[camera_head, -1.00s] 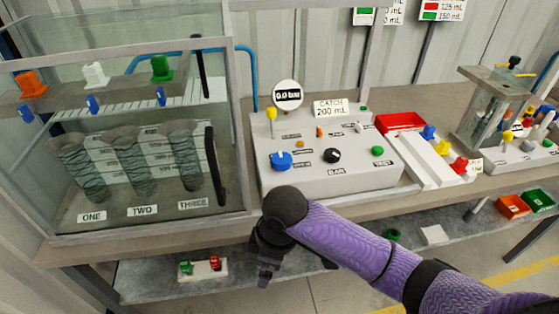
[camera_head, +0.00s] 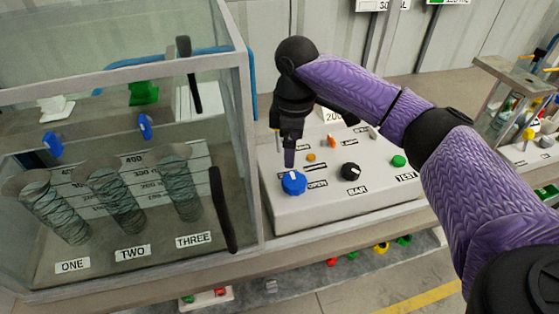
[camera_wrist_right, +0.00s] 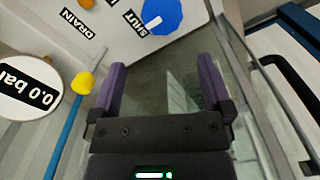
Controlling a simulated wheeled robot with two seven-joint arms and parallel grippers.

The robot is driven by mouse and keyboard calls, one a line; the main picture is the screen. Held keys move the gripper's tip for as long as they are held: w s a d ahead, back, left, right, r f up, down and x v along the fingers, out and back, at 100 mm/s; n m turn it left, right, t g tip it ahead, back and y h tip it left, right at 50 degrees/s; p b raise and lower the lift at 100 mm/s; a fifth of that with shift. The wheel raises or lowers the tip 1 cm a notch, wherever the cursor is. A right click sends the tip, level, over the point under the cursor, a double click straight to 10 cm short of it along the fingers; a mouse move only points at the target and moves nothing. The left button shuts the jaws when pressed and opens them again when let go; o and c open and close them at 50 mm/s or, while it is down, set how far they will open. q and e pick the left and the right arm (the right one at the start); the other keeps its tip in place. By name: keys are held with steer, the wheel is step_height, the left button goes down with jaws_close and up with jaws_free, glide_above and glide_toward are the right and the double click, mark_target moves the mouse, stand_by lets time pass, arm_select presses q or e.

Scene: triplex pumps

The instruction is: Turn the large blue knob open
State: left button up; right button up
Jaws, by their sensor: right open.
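The large blue knob (camera_head: 293,183) sits at the front left of the light grey control panel (camera_head: 340,205), beside an "OPEN" label. In the right wrist view the blue knob (camera_wrist_right: 162,14) shows at the top with a white pointer line, near a "SHUT" label. My right gripper (camera_head: 289,160) points down just above and behind the knob in the head view. In the right wrist view its two purple fingers (camera_wrist_right: 160,85) are apart with nothing between them, and the knob lies beyond their tips. My left gripper is not in view.
A glass tank (camera_head: 130,200) with coiled tubes stands left of the panel. A black knob (camera_head: 351,171) and a green button (camera_head: 398,161) are on the panel to the right. A round "0.0 bar" gauge (camera_wrist_right: 28,86) and a yellow-tipped lever (camera_wrist_right: 83,83) are close to the gripper.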

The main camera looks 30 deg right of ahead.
mark_target(292, 180)
steer(key=f+b, duration=0.1)
steer(key=f, duration=0.3)
steer(key=f+b, duration=0.1)
steer(key=f, duration=0.4)
steer(key=shift+s+b, duration=0.2)
steer(key=shift+b, duration=0.1)
steer(key=shift+f, duration=0.35)
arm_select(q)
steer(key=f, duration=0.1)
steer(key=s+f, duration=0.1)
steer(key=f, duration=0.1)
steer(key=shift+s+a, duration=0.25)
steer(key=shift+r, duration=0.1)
